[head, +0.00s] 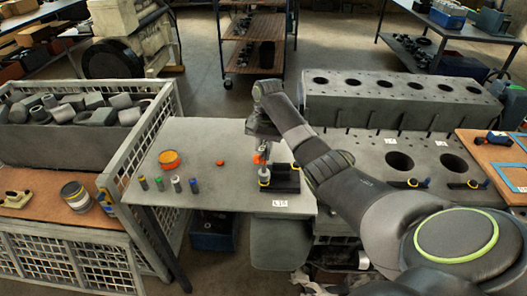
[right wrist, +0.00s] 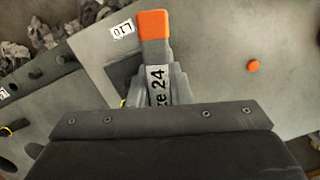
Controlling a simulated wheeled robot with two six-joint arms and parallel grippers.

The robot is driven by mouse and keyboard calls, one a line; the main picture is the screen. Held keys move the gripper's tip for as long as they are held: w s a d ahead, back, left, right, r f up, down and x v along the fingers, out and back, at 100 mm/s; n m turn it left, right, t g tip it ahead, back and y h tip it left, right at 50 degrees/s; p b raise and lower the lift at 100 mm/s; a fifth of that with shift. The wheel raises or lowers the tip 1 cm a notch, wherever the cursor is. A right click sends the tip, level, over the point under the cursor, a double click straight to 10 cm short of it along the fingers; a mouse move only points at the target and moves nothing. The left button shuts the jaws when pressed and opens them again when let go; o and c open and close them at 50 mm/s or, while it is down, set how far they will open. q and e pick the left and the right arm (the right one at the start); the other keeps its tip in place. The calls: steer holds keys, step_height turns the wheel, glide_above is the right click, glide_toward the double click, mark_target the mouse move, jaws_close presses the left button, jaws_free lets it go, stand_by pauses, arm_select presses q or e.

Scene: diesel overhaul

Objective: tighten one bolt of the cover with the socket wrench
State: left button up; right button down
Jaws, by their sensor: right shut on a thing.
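My right gripper (head: 262,132) is over the right end of the grey table, its arm reaching in from the right. It is shut on the socket wrench (head: 260,158), a grey tool with an orange end. In the right wrist view the wrench (right wrist: 153,26) shows its orange end and a label reading "24" between the fingers (right wrist: 165,80). The wrench's socket end is hidden in the wrist view. I cannot make out which part is the cover or its bolts. My left gripper is not in view.
The grey table (head: 200,140) also carries an orange round container (head: 169,159), several small cylinders and an orange cap (head: 220,162). A large engine block (head: 400,100) stands to the right. A mesh crate (head: 150,130) borders the table on the left. The table's middle is mostly clear.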

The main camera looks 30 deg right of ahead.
steer(key=n, duration=0.6)
steer(key=shift+n+g+h, duration=0.3)
steer(key=shift+n+h, duration=0.1)
steer(key=shift+f, duration=0.1)
